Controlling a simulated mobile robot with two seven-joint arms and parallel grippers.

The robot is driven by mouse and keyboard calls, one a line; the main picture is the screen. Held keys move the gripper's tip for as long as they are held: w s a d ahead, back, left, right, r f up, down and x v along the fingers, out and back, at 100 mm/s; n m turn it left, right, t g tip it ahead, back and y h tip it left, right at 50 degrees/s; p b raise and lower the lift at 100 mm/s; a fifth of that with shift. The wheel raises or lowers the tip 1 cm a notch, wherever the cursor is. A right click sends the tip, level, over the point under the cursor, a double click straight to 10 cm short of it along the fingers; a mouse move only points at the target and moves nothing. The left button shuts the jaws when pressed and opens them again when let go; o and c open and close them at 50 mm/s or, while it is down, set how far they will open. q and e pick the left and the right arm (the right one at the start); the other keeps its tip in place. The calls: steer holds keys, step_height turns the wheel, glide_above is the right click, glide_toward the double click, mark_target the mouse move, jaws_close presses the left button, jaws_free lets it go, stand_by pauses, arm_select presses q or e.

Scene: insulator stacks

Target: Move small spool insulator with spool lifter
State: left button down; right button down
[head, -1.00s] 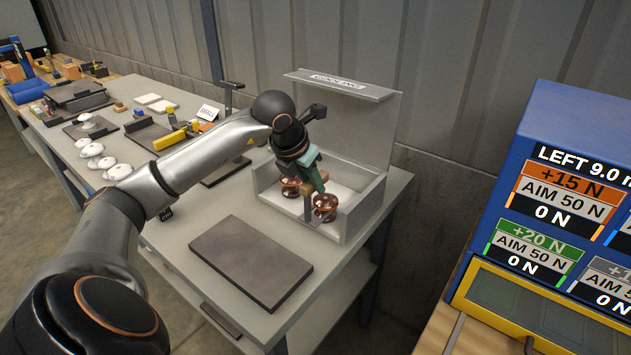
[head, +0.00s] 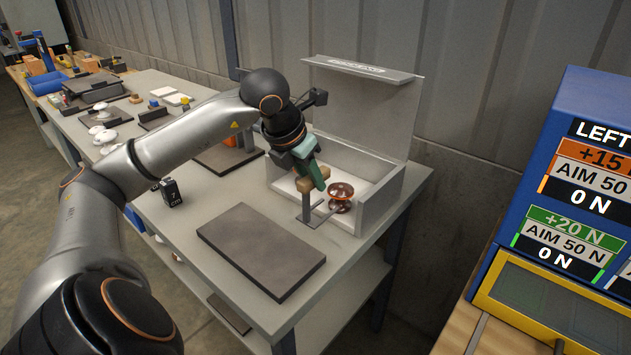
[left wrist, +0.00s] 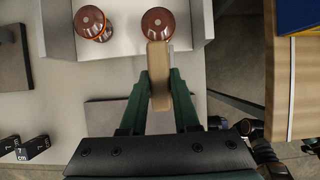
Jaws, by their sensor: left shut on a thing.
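My left gripper (head: 312,172) is shut on the spool lifter's wooden handle (head: 305,184), above the front of the open white box (head: 376,208). The handle also shows between the fingers in the left wrist view (left wrist: 159,76). The lifter's grey shaft and flat lower end (head: 316,217) hang below it. A brown spool insulator (head: 341,196) is just right of the lifter in the head view; I cannot tell whether they touch. The left wrist view shows two brown spools (left wrist: 90,22), (left wrist: 158,24), the second just beyond the handle tip. My right gripper is out of view.
A dark grey mat (head: 262,250) lies clear at the table's front. The box's raised lid (head: 365,110) stands behind it. A small black block (head: 171,192) marked "cm" is left of the mat. A blue panel with force readings (head: 570,190) stands at the right.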

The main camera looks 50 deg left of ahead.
arm_select(q)
steer(key=shift+s+f, duration=0.15)
steer(key=shift+s, duration=0.1)
steer(key=shift+r, duration=0.55)
steer(key=shift+r+p, duration=0.6)
steer(key=shift+p, duration=0.25)
steer(key=shift+r+p, duration=0.8)
steer(key=shift+r, duration=0.05)
steer(key=shift+r+p, duration=1.2)
steer(key=shift+r, duration=0.05)
steer(key=shift+r+p, duration=0.55)
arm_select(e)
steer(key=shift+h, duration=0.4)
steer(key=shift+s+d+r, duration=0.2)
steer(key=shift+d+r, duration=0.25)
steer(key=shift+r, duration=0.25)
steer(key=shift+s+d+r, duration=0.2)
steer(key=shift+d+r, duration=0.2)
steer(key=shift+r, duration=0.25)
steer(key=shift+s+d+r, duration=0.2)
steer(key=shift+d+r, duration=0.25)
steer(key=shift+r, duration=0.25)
